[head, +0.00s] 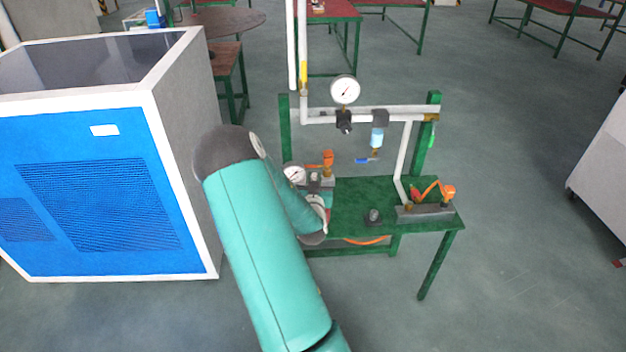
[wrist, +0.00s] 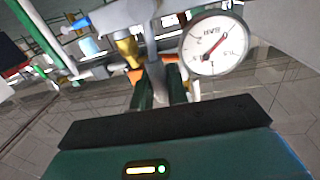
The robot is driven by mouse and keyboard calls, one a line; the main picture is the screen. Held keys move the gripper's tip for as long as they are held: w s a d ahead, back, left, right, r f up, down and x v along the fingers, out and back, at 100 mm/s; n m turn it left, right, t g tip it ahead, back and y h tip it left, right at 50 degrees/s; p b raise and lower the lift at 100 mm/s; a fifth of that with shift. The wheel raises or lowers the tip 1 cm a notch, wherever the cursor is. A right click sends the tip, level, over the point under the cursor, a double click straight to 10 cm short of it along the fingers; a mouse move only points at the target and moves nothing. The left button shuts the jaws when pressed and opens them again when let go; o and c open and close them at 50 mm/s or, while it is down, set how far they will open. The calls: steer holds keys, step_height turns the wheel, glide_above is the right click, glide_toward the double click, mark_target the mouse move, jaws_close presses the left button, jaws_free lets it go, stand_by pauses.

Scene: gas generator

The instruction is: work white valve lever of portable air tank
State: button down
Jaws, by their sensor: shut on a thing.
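My gripper (wrist: 160,88) shows in the wrist view with its two dark fingers close around a pale grey-white piece (wrist: 155,72), which looks like the white valve lever. The fingers hide part of it, and its tilt is hard to tell. A brass fitting (wrist: 129,51) and grey pipework lie just beyond it. A round white gauge (wrist: 213,45) stands to the right of the fingers. In the head view my teal arm reaches to the left end of the green bench (head: 360,195) and hides the fingers and the lever. The small gauge (head: 294,174) shows beside my arm.
A blue and white cabinet (head: 95,185) stands close left of my arm. A pipe frame with a gauge (head: 345,90) rises behind the bench. An orange-handled valve (head: 327,158) and another (head: 447,192) sit on the bench.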

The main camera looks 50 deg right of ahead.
steer(key=s+d+m, duration=0.1)
steer(key=m, duration=0.1)
steer(key=s+d+f+m+y, duration=0.1)
steer(key=m, duration=0.2)
steer(key=s+d+f+m+y, duration=0.1)
steer(key=m, duration=0.2)
steer(key=shift+s+d+f, duration=0.15)
steer(key=shift+s+d, duration=0.1)
steer(key=shift+d, duration=0.1)
steer(key=m, duration=0.1)
steer(key=f+m, duration=0.1)
steer(key=s+d+f+m+y, duration=0.1)
steer(key=m, duration=0.1)
steer(key=shift+f, duration=0.2)
steer(key=shift+d+f+m+t, duration=0.1)
steer(key=shift+f+m+t, duration=0.2)
steer(key=shift+f+m, duration=0.25)
steer(key=shift+f+m+t+y, duration=0.3)
steer(key=shift+f+m+y, duration=0.3)
steer(key=shift+m, duration=0.55)
steer(key=shift+f, duration=0.1)
steer(key=c, duration=1.4)
jaws_free()
steer(key=shift+c, duration=0.2)
